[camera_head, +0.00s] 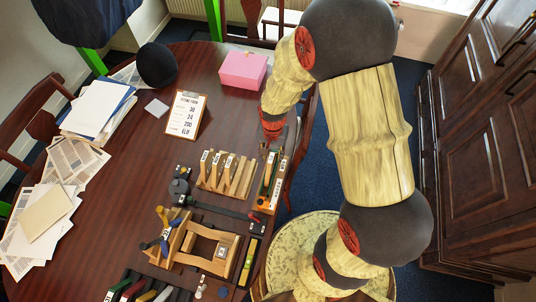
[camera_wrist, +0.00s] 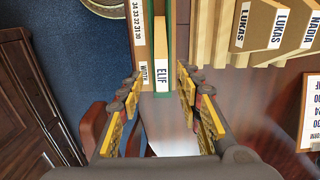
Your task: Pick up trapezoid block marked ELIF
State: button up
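The block marked ELIF (camera_wrist: 161,45) shows in the wrist view as a wooden piece with a white label, beside a green strip. It lies beside a wooden strip with numbers and the word WIDTH (camera_wrist: 143,72). My gripper (camera_wrist: 159,76) is open and empty, its two fingers apart to either side of the near end of the ELIF block. I cannot tell how high the fingertips are above it. In the head view my gripper (camera_head: 272,127) is above the table's right edge, just beyond the narrow tray (camera_head: 262,205). I cannot read the block's label there.
A wooden rack (camera_head: 225,184) of labelled blocks stands left of the tray; in the wrist view its labels read LUKAS and NADIA. A clipboard (camera_head: 186,115), a pink box (camera_head: 243,70) and a wooden frame (camera_head: 205,250) are on the table. Bare tabletop (camera_head: 125,195) lies to the left.

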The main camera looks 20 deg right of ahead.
jog(key=f, duration=0.4)
jog(key=f+b, duration=0.1)
jog(key=f, duration=0.2)
jog(key=shift+a+f, duration=0.2)
jog(key=shift+f, duration=0.2)
jog(key=c, duration=0.3)
grip_shut()
